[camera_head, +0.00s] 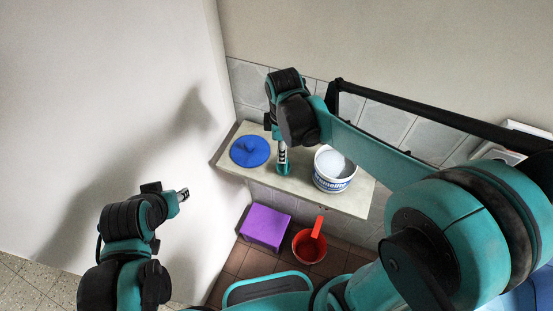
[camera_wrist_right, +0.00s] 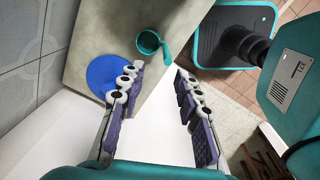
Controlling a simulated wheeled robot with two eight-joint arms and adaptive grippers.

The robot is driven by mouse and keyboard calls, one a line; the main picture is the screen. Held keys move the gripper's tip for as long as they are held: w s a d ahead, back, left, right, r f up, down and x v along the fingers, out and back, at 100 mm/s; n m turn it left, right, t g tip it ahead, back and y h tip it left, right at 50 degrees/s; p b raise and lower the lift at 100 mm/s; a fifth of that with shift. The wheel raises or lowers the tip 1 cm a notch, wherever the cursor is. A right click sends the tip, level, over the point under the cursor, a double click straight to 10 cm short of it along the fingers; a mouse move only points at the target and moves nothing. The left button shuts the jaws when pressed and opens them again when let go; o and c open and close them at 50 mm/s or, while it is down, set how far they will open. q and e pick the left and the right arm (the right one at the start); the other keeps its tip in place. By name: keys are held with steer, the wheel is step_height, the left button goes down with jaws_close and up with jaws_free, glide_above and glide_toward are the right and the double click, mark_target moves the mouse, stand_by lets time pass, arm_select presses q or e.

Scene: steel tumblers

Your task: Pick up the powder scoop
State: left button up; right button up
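The powder scoop (camera_wrist_right: 149,42) is a small teal cup with a short handle. In the right wrist view it lies on the pale ledge (camera_wrist_right: 100,30), just beyond the blue lid. My right gripper (camera_wrist_right: 157,78) is open and empty, with its two fingers spread apart and the scoop ahead of their tips. In the head view my right gripper (camera_head: 283,160) points down over the ledge between the blue lid (camera_head: 250,150) and the white tub (camera_head: 333,170); I cannot clearly make out the scoop there. My left gripper (camera_head: 183,195) hangs near the white wall, away from the ledge; its opening is unclear.
The tub with blue lettering stands upright, close to the right of my right gripper. Below the ledge are a purple stool (camera_head: 266,226) and a red dipper (camera_head: 309,243) on the brown tiled floor. A tiled wall (camera_head: 245,82) is behind the ledge.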

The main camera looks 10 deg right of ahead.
mark_target(285, 171)
steer(key=f, duration=0.2)
steer(key=f+b, duration=0.1)
steer(key=f, duration=0.1)
steer(key=d+f+b, duration=0.1)
steer(key=f, duration=0.2)
steer(key=shift+s, duration=0.3)
steer(key=shift+f, duration=0.2)
jaws_close()
